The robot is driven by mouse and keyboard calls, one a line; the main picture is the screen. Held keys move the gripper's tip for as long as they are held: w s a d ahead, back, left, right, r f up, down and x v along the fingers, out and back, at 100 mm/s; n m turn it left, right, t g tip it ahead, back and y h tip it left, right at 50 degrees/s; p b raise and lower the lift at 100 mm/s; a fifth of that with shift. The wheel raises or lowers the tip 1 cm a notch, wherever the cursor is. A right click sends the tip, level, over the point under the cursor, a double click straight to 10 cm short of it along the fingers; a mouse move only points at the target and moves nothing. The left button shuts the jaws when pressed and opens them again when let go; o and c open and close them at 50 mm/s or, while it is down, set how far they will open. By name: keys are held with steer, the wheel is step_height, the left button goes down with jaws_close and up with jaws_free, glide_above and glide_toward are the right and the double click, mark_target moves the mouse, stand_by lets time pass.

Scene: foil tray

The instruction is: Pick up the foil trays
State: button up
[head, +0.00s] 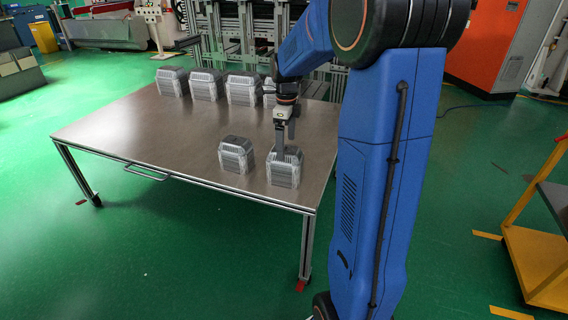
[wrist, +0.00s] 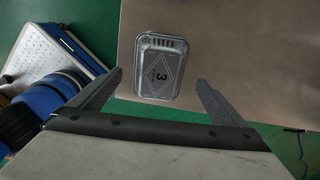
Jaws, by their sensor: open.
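A silver foil tray stack (head: 284,172) stands near the front right corner of the table. A second stack (head: 236,156) stands just left of it. My gripper (head: 285,145) points down over the right stack, open, with one finger overlapping that stack's top in the head view. In the wrist view, my gripper (wrist: 159,78) is open with its fingers spread on either side of one foil tray (wrist: 161,88), whose dark lid shows a diamond and the number 3. Whether the fingers reach below its top or touch it, I cannot tell.
More foil stacks (head: 205,86) stand in a row along the back of the brown table (head: 130,122). My arm partly hides the rightmost one. The table's left and middle are clear. A metal frame stands behind, and a yellow cart (head: 540,240) is at right.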

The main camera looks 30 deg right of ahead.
mark_target(285, 169)
steer(key=f, duration=1.2)
steer(key=shift+a+f, duration=0.2)
steer(key=shift+f, duration=0.1)
steer(key=c, duration=1.3)
steer(key=shift+r, duration=0.1)
steer(key=shift+c, duration=0.2)
